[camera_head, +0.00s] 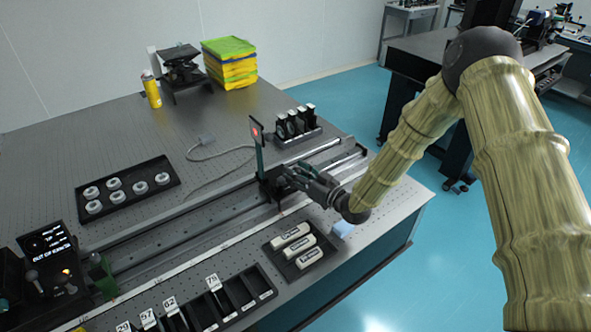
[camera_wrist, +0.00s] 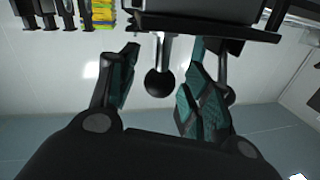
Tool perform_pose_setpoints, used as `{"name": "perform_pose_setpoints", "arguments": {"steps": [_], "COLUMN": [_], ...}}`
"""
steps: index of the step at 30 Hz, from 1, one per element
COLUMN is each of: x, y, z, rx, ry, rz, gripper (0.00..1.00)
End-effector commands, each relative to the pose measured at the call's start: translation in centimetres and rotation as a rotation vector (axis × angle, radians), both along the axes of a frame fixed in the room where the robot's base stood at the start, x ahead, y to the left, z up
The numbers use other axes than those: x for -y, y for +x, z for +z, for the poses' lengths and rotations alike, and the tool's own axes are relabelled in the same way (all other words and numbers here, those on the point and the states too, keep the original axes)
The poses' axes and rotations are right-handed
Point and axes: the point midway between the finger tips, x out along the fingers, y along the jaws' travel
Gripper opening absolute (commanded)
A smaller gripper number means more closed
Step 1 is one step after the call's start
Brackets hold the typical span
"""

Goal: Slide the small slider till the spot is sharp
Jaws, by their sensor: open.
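A dark slider (camera_head: 267,188) sits on the long rail (camera_head: 190,225) and carries an upright screen (camera_head: 260,150). A red spot (camera_head: 256,132) shows on the screen's upper part. My gripper (camera_head: 288,178) is just right of the slider in the head view. In the wrist view my gripper (camera_wrist: 160,92) is open, with teal-padded fingers spread. A black ball knob (camera_wrist: 160,83) on a pale stem lies between them in the picture, with gaps on both sides. I cannot tell whether anything touches it. The slider's base is partly hidden by my gripper.
A control box (camera_head: 50,262) at the left has a small lit display, too small to read surely. A tray of round mounts (camera_head: 125,187), a holder of dark plates (camera_head: 297,125) and a tray of white cylinders (camera_head: 296,244) flank the rail. The back tabletop has free room.

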Motion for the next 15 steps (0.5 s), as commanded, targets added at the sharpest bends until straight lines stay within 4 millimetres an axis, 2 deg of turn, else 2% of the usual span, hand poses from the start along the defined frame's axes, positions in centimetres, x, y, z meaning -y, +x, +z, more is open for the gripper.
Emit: {"name": "perform_pose_setpoints", "arguments": {"steps": [12, 13, 15], "x": [-0.43, -0.43, -0.42], "y": [0.52, 0.52, 0.52], "z": [-0.06, -0.06, -0.05], "rx": [-0.001, -0.001, -0.001], "ry": [0.000, 0.000, 0.000], "rz": [-0.002, -0.002, -0.003], "gripper": [0.49, 0.47, 0.34]}}
